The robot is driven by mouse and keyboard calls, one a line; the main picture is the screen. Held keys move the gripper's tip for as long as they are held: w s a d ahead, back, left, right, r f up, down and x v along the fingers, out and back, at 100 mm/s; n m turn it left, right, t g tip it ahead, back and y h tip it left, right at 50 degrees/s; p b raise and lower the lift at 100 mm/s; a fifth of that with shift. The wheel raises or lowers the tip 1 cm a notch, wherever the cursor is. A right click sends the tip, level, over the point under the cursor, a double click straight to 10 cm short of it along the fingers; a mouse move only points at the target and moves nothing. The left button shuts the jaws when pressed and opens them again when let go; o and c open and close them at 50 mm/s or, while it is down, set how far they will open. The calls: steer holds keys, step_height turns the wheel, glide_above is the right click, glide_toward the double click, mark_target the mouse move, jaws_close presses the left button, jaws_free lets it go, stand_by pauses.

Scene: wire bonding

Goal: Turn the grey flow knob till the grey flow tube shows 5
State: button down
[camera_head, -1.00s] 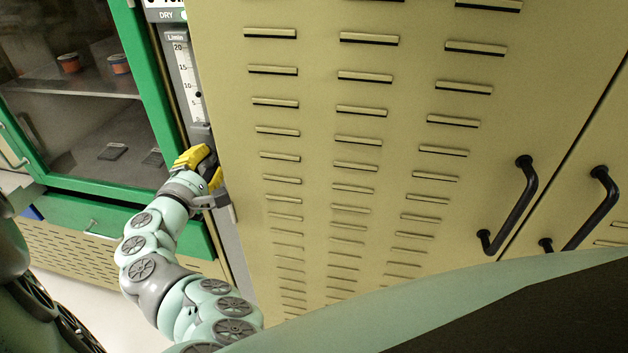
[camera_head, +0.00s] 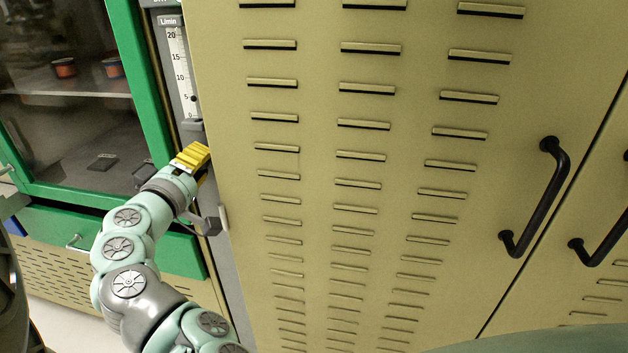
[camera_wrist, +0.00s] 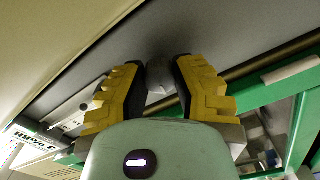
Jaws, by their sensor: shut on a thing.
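The grey flow tube (camera_head: 181,72) is a narrow upright scale marked L/min, from 20 at the top to 0 at the bottom. Its small dark float sits about level with the 5 mark. My gripper (camera_head: 196,158) is just below the tube, at the panel, and its yellow fingers hide the knob in the head view. In the wrist view, the grey flow knob (camera_wrist: 158,84) shows between the two fingers of my gripper (camera_wrist: 158,70), which are shut on it. The knob's outline is dim there.
A beige louvred cabinet (camera_head: 330,190) stands close on the right, with black handles (camera_head: 535,195). A green-framed glass enclosure (camera_head: 140,90) is on the left, holding small orange-and-dark containers. A green drawer (camera_head: 110,232) lies below it.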

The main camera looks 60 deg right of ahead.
steer(key=shift+s+d+f+m+b, duration=0.1)
steer(key=shift+m+b, duration=0.2)
steer(key=shift+m, duration=0.2)
steer(key=c, duration=0.7)
jaws_free()
steer(key=shift+o, duration=0.2)
steer(key=v, duration=0.7)
steer(key=shift+a, duration=0.3)
